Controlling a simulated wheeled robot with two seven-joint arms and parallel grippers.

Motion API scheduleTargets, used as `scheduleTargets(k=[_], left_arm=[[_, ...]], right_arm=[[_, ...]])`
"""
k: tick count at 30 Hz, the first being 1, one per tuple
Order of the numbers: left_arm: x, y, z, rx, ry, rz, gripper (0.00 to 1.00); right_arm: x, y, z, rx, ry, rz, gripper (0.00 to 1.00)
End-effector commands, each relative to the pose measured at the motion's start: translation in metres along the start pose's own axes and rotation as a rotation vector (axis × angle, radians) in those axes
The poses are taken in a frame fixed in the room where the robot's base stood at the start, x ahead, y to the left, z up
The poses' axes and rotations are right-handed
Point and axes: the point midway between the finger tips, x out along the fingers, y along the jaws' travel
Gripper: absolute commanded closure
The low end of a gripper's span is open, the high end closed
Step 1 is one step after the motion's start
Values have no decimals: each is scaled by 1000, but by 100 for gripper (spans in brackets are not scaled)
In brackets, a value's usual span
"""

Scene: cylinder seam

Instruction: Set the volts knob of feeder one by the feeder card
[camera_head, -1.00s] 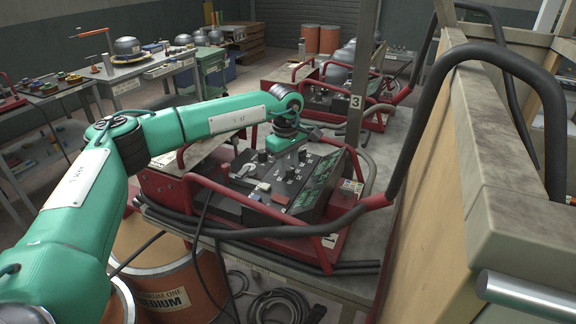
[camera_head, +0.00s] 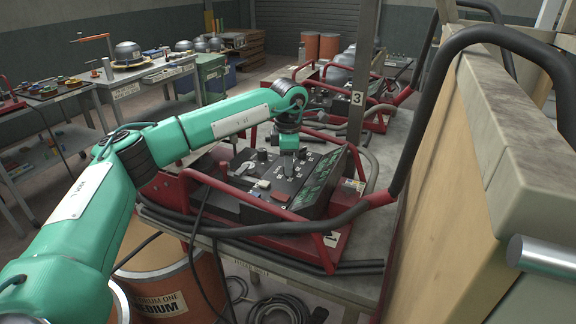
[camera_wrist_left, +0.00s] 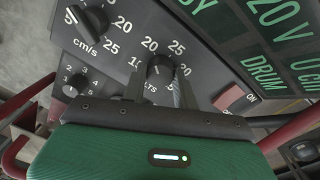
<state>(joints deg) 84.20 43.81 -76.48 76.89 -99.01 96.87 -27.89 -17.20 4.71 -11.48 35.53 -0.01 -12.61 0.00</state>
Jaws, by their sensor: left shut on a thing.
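The volts knob (camera_wrist_left: 160,70) is a round black knob on the grey feeder face. Its dial shows marks around 15, 20 and 25, and the label is partly covered. My left gripper (camera_wrist_left: 159,88) is shut on this knob, one finger on each side. In the head view my left gripper (camera_head: 288,154) reaches down onto the near feeder's panel, and the knob under it is hard to make out. A dark green panel with pale green writing (camera_wrist_left: 262,40), including "20 V" and "DRUM", lies beside the knobs. This green panel (camera_head: 320,184) also shows in the head view. My right gripper is not in view.
A cm/s knob (camera_wrist_left: 88,20) and a smaller numbered knob (camera_wrist_left: 76,85) sit left of the volts knob. A red switch (camera_wrist_left: 229,97) is to its right. Red tube rails (camera_head: 240,205) surround the near feeder. A black hose (camera_head: 410,140) arches at the right.

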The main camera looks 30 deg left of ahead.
Motion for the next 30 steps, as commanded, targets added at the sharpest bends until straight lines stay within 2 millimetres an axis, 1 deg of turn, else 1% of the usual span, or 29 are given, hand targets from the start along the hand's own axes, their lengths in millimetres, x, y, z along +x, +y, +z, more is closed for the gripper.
scheduleTargets(k=[12, 30], left_arm=[[0, 0, 1, -394, 19, 2, 93], [-1, 0, 2, -939, 47, 2, 93]], right_arm=[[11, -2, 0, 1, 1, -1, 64], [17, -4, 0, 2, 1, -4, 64]])
